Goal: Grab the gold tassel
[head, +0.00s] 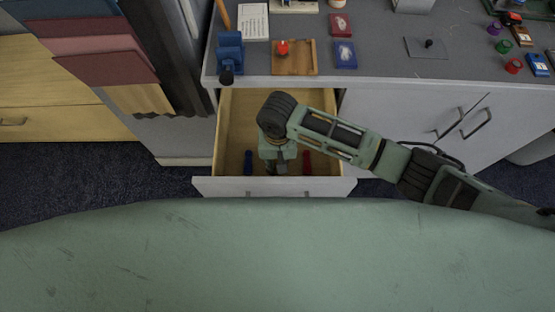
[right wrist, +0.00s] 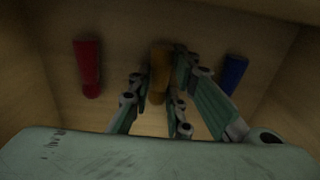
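The gold tassel (right wrist: 160,68) lies on the floor of the open drawer (head: 232,120), between a red tassel (right wrist: 88,68) and a blue tassel (right wrist: 235,72). My right gripper (head: 277,168) reaches down into the drawer. In the right wrist view its fingers (right wrist: 160,88) stand apart, one on each side of the gold tassel, close to it. Whether they touch it I cannot tell. In the head view my arm and gripper hide the gold tassel, while the blue (head: 248,161) and red (head: 307,161) ones show on either side. My left gripper is out of view.
The drawer's walls surround my right gripper, with its front panel (head: 214,187) nearest me. A grey counter (head: 385,62) above holds a wooden tray (head: 294,66), a blue clamp-like object (head: 229,52) and small boxes. Coloured cloths (head: 100,50) hang at the left.

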